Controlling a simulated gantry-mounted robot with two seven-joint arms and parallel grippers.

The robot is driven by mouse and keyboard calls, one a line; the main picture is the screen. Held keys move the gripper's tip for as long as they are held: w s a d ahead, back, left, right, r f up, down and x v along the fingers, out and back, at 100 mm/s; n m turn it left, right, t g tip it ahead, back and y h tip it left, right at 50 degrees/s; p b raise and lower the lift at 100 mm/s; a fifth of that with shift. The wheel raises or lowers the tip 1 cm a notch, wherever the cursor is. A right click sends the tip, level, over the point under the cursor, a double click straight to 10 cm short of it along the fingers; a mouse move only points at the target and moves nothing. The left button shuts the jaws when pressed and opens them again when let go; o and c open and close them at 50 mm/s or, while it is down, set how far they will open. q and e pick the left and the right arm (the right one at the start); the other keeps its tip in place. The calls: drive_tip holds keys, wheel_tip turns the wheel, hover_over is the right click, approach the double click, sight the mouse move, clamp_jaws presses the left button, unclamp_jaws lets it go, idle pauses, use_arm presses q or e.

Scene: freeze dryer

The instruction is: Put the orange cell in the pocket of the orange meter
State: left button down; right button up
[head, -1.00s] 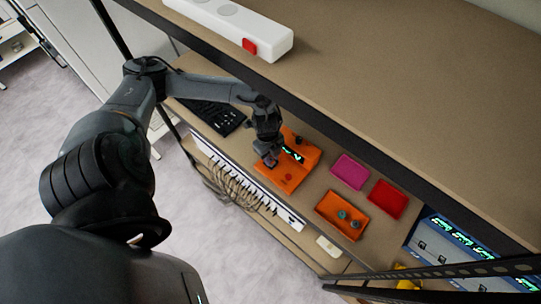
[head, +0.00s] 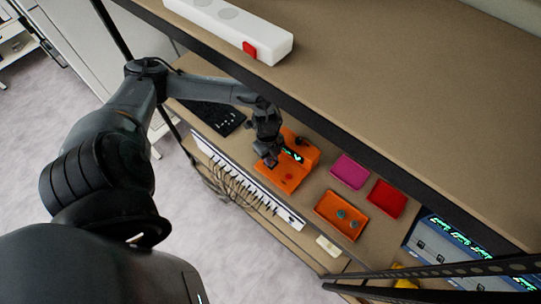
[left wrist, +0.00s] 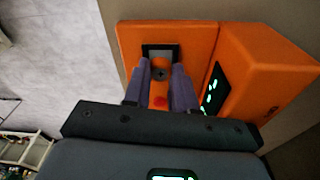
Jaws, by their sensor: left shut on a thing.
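The orange meter (head: 303,152) stands on the lower shelf, with a lit display on its raised block. In the left wrist view the meter's flat plate (left wrist: 198,38) has a dark-rimmed pocket (left wrist: 160,53) with a grey floor. My left gripper (head: 269,161) is over the plate, and its fingers (left wrist: 160,76) are shut on the orange cell (left wrist: 160,74). The cell shows a dark grey end with a cross mark, at the pocket's near edge in the picture. Its lower part is hidden, and I cannot tell whether it touches the pocket. My right gripper is not in view.
An orange tray (head: 326,210) with small teal-topped pieces is right of the meter. Magenta (head: 349,172) and red (head: 388,199) trays lie beyond it. A black keyboard-like item (head: 215,118) is left.

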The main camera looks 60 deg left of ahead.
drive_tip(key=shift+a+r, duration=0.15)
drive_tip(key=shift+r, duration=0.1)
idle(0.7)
use_arm(q)
drive_tip(key=shift+f, duration=0.1)
drive_tip(key=shift+f, duration=0.45)
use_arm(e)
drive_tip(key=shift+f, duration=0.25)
